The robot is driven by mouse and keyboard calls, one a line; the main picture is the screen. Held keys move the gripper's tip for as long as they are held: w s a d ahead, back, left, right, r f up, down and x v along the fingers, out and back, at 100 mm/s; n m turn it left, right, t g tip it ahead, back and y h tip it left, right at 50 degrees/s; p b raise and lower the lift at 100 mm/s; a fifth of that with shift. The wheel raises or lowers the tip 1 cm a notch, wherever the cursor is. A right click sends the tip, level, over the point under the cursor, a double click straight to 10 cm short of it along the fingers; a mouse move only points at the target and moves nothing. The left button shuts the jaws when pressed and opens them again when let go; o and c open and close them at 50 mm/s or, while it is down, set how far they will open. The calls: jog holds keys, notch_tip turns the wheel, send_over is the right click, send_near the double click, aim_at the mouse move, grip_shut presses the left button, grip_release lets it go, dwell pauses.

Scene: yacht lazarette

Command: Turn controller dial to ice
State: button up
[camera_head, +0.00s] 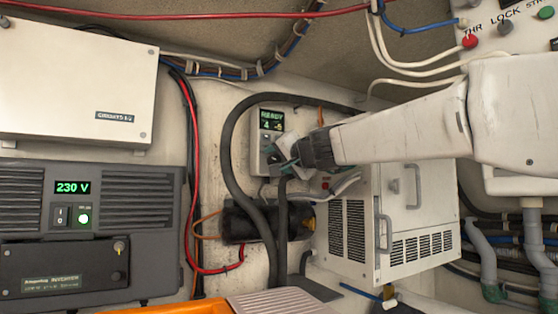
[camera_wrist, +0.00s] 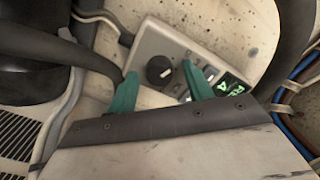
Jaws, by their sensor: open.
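The controller (camera_head: 268,128) is a small pale box on the back wall, with a lit green screen showing "READY" and smaller marks below it. My gripper (camera_head: 284,158) is at its lower part and hides the dial in the head view. In the wrist view the controller (camera_wrist: 147,37) shows a round black dial (camera_wrist: 159,70) with a pale pointer line. The open green fingertips of my gripper (camera_wrist: 164,92) stand on either side of the dial, apart from it as far as I can tell. The dial's setting labels are not readable.
A white louvred unit (camera_head: 395,215) stands below right of the controller. A thick black hose (camera_head: 228,150) loops close around the controller's left side. A grey inverter box (camera_head: 85,225) with a "230 V" display is at left.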

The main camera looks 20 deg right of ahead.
jog(key=c, duration=1)
jog(key=shift+m, duration=0.3)
jog(key=m, duration=0.8)
jog(key=shift+f, duration=0.1)
jog(key=m, duration=0.4)
jog(key=shift+f+m, duration=0.1)
jog(key=shift+m, duration=2.4)
